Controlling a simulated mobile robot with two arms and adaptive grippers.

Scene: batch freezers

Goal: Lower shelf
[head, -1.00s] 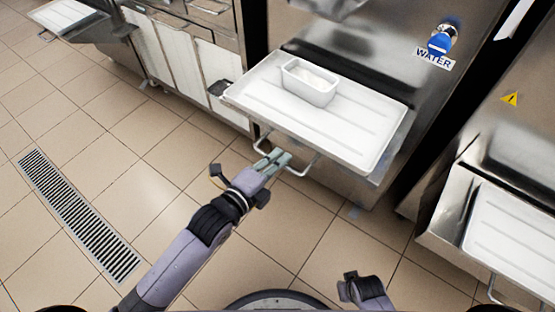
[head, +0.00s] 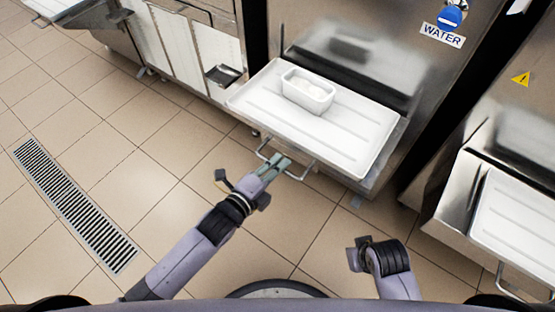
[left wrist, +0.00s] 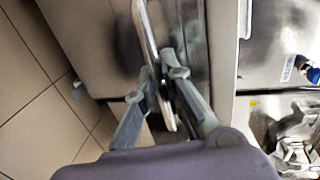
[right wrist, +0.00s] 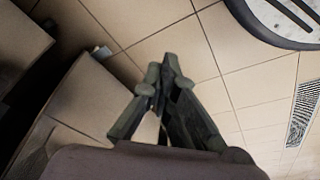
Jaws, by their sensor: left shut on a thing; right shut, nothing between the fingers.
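The shelf (head: 350,140) is a white ribbed tray jutting from the front of the middle steel freezer (head: 400,75). A white tub (head: 308,92) with pale contents stands upright near its back left. A thin metal handle (head: 302,176) runs along the shelf's front edge. My left gripper (head: 278,163) is shut on this handle. The left wrist view shows its fingers (left wrist: 165,85) on either side of the bar. My right gripper is low at the front, its fingertips hidden in the head view; the right wrist view shows its fingers (right wrist: 169,72) together and empty above the floor.
Another freezer with a similar white shelf (head: 520,215) stands at the right. A drain grate (head: 75,205) lies in the tiled floor, which is open at the left.

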